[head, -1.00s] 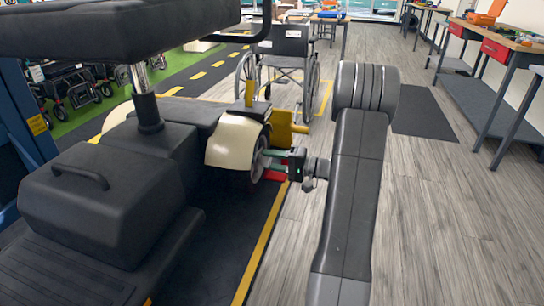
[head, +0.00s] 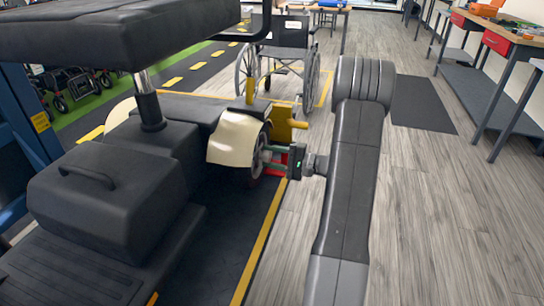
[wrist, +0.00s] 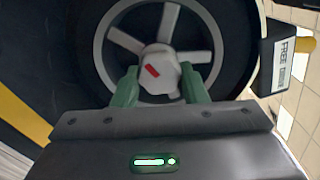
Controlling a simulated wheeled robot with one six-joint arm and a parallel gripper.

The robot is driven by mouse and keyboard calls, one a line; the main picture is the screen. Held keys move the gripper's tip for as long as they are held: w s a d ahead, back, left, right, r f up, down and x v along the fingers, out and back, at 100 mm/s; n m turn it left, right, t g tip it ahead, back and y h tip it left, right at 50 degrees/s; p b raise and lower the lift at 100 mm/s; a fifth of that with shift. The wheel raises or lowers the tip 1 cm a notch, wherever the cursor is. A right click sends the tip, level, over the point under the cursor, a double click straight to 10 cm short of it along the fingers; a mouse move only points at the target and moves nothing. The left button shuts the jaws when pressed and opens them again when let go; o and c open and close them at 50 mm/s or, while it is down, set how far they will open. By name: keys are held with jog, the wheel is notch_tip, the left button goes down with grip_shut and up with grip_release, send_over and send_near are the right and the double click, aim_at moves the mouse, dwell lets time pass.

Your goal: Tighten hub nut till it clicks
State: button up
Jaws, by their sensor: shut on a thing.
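The hub nut (wrist: 160,72) is a pale grey knob with a red mark, at the centre of a spoked wheel (wrist: 107,42) in the wrist view. The red mark slants from upper left to lower right. My gripper (wrist: 159,82) has its two green fingers shut on the nut's left and right sides. In the head view my gripper (head: 275,156) reaches in from the right to the scooter's rear wheel (head: 257,160), under a cream fender (head: 234,138). The nut itself is too small to make out there.
A yellow lever (head: 282,126) juts out just above my gripper; its black plate reads FREE (wrist: 292,62) in the wrist view. The black scooter body (head: 120,190) fills the left. A wheelchair (head: 285,60) stands behind. The floor to the right (head: 440,210) is clear up to the workbenches.

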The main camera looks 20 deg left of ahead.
jog(key=o, duration=1)
jog(key=shift+d, duration=0.1)
jog(key=d, duration=0.4)
jog(key=d+p, duration=0.1)
jog(key=d, duration=0.8)
jog(key=shift+w+d+p, duration=0.35)
jog(key=shift+w+p, duration=0.05)
jog(key=a, duration=0.4)
jog(key=a+b, duration=0.1)
jog(key=a, duration=0.4)
jog(key=a+b, duration=0.1)
jog(key=a, duration=0.4)
jog(key=shift+s, duration=0.4)
jog(key=shift+d, duration=0.15)
